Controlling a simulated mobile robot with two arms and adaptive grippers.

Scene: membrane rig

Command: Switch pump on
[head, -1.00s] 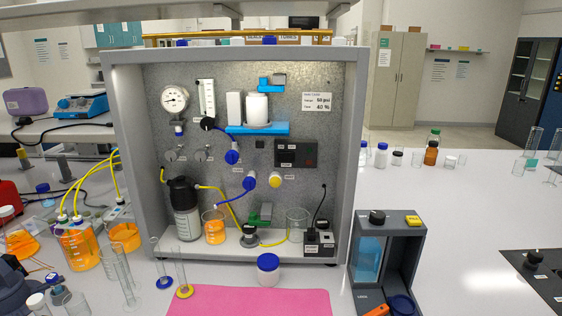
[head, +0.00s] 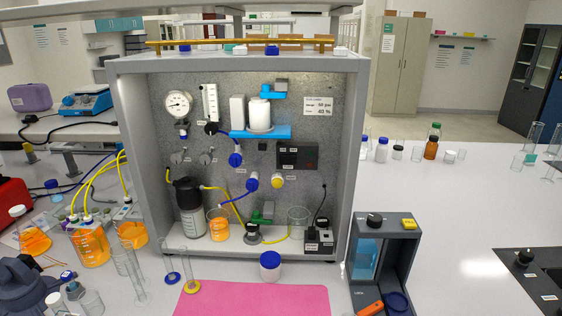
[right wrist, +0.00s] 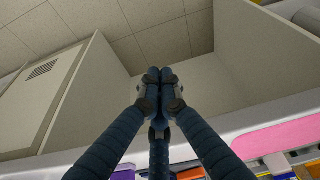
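The membrane rig (head: 358,130) is a grey open-fronted cabinet on the white bench in the head view. On its back panel is a dark control box (head: 297,156) with a small red part at its right side. A black box with a plug and cable (head: 319,240) sits at the right of the rig floor. Which part is the pump switch, and its position, is too small to tell. My right gripper (right wrist: 153,76) shows in the right wrist view, its blue fingers together with nothing visible between them.
A pink mat (head: 255,300) and a white jar with a blue lid (head: 270,265) lie before the rig. A grey device (head: 410,260) stands at right, glass cylinders (head: 128,270) and orange-filled beakers (head: 90,248) at left.

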